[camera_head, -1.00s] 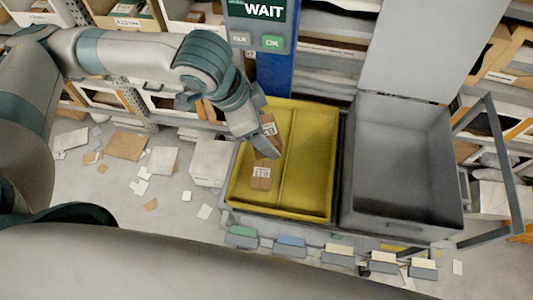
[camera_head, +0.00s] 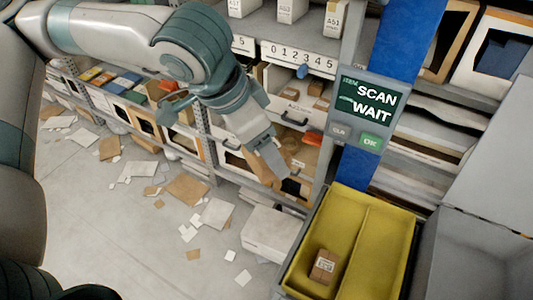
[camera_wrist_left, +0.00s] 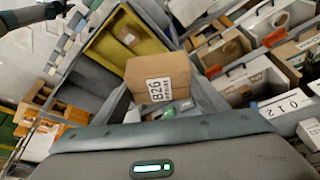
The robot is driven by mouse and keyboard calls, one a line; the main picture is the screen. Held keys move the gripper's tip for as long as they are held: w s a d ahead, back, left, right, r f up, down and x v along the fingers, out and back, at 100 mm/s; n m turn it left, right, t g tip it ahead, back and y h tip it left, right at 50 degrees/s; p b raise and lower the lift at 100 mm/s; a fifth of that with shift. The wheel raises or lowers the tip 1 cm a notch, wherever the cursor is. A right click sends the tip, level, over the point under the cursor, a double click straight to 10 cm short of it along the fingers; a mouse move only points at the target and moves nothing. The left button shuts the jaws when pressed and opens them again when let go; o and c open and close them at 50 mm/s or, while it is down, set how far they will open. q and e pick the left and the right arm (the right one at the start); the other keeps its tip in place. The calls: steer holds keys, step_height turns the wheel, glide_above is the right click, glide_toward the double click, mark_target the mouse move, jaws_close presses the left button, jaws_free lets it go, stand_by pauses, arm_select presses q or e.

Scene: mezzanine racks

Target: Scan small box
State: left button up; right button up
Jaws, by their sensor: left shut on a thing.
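My left gripper (camera_head: 272,163) is shut on a small brown box (camera_wrist_left: 158,76), held in the air left of the yellow tote (camera_head: 385,245) in the head view. In the left wrist view the box's white label faces the camera; in the head view I cannot clearly separate the box from the brown rack bins behind. Another small brown box (camera_head: 323,266) lies in the tote's left compartment and also shows in the left wrist view (camera_wrist_left: 129,38). A terminal (camera_head: 366,108) on a blue post reads "ITEM SCAN" and "WAIT". My right gripper is out of view.
A grey bin (camera_head: 470,255) stands right of the tote. Racks with open bins (camera_head: 290,112) line the back. A white box (camera_head: 270,233) stands on the floor left of the tote, with scattered cardboard and paper beyond.

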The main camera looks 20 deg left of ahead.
arm_select(q)
steer(key=shift+w+d, duration=0.1)
steer(key=shift+w, duration=0.05)
steer(key=w+d+r, duration=0.1)
steer(key=w+d, duration=0.1)
steer(key=w, duration=0.7)
steer(key=shift+w+b, duration=0.3)
steer(key=shift+b, duration=0.1)
